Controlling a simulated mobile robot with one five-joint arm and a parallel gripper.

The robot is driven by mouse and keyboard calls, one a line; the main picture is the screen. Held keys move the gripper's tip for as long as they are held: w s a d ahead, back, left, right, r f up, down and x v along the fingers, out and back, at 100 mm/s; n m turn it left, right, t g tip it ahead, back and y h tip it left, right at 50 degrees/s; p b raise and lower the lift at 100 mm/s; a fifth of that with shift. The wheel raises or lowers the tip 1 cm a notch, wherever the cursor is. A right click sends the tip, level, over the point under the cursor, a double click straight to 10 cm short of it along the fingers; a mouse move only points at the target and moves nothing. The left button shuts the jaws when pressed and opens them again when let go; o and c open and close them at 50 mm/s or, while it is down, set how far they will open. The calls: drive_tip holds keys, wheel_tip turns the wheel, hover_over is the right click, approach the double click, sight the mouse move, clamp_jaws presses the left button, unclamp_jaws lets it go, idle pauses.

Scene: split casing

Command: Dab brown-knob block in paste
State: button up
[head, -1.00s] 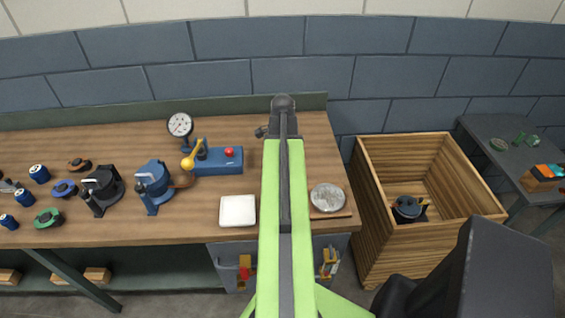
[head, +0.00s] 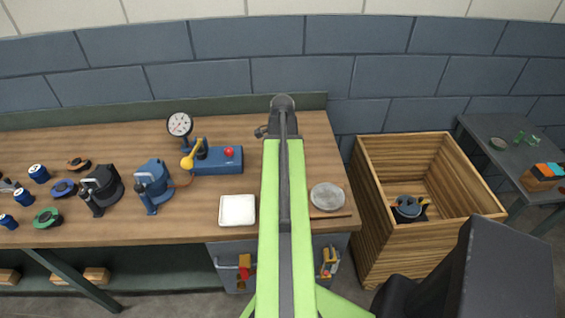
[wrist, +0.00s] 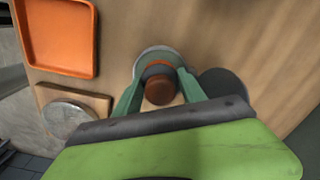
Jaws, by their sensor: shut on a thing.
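In the wrist view my gripper (wrist: 157,95) is shut on the brown-knob block (wrist: 160,90), with its green fingers on either side. The brown knob faces the camera, with an orange band around it. A pale grey round rim (wrist: 157,50) shows just behind the block; I cannot tell whether it is part of the block or a separate dish. A mottled grey disc (wrist: 66,118) sits on a wooden square at lower left, apart from the gripper. It may hold the paste, but I cannot tell. In the head view my green arm hides the gripper and block.
An orange tray (wrist: 58,35) lies at upper left in the wrist view. The head view shows a white square tray (head: 237,210), a blue fixture with a dial (head: 217,160), dark and blue casings, and a wooden crate (head: 375,210) right of the bench.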

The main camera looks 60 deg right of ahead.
wheel_tip(320, 180, up, 7)
drive_tip(key=p, duration=0.7)
drive_tip(key=shift+f, duration=0.15)
drive_tip(key=shift+s+d, duration=0.1)
idle(0.3)
